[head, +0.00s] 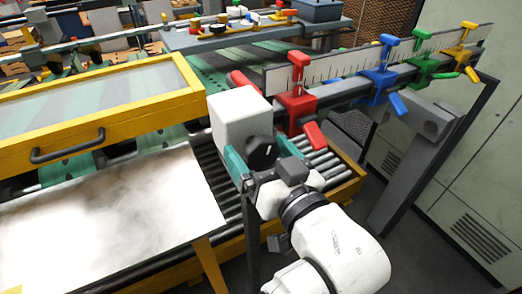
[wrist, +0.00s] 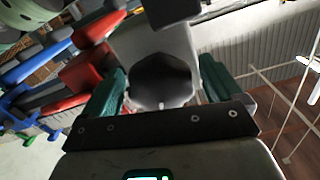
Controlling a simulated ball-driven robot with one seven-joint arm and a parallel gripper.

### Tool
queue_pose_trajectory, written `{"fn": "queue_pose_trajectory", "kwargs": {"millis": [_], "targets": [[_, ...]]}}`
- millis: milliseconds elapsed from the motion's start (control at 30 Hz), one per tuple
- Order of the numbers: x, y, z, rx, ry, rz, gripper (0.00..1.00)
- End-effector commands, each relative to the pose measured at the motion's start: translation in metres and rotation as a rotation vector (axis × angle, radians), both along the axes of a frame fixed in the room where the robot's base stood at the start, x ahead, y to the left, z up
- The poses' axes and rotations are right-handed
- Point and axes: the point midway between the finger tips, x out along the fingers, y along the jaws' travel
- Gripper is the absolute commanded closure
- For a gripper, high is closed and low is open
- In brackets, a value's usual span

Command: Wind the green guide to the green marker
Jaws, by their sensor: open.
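The green guide (head: 424,68) sits on the rail at the right of the head view, between a blue guide and a yellow guide. A green T-shaped piece (head: 421,33) stands above it at the ruler's top edge; I cannot tell whether this is the green marker. In the wrist view green parts (wrist: 37,42) show at upper left. My gripper (head: 260,158) is open, far left of the green guide. Its teal fingers are on either side of a black knob (head: 262,152) on a white box (head: 240,116). The wrist view shows the knob (wrist: 160,82) between the fingers; contact is unclear.
A red guide (head: 296,105) with a red handle is close beyond my gripper. The blue guide (head: 381,78) is farther along the white ruler (head: 340,66). A yellow-framed cover (head: 95,110), a pale sheet (head: 110,225) and rollers (head: 225,185) lie to the left.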

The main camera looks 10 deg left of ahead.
Motion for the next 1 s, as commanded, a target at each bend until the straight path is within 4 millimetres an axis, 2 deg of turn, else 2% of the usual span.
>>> {"fn": "queue_pose_trajectory", "kwargs": {"millis": [167,700,1000], "targets": [[-0.0001,0.0000,-0.0001,0.000,0.000,0.000,0.08],[-0.0004,-0.0001,-0.0001,0.000,0.000,0.000,0.60],[-0.0003,-0.0002,0.0001,-0.030,-0.020,0.000,0.61]]}}
